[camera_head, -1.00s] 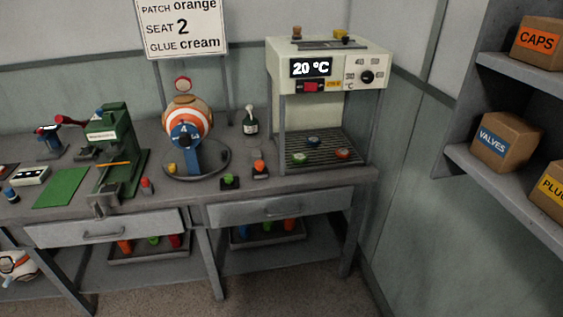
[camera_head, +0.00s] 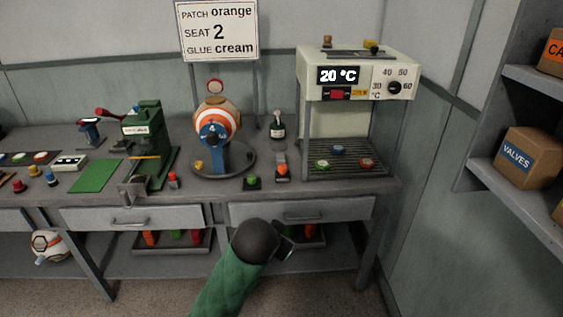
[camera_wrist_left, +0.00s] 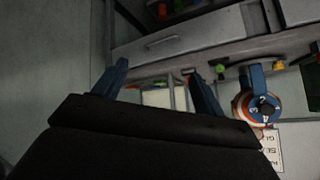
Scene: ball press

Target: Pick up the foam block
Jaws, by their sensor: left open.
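I cannot pick out the foam block with certainty. A small grey block (camera_head: 280,157) lies on the bench just behind an orange-topped piece (camera_head: 282,172), too small to identify. My left gripper (camera_head: 286,244) is in front of the right drawer, below the bench top, with its green-sleeved arm coming up from the bottom. In the left wrist view my left gripper (camera_wrist_left: 158,88) has its fingers spread with nothing between them. The striped ball (camera_wrist_left: 245,104) shows to the right of the fingers. My right gripper is not in view.
The bench holds a green press (camera_head: 150,140), the striped ball (camera_head: 215,117) on a blue stand, a bottle (camera_head: 277,126) and an oven (camera_head: 355,75) reading 20 °C. The drawers (camera_head: 302,211) are shut. Shelves with boxes (camera_head: 528,158) stand at the right.

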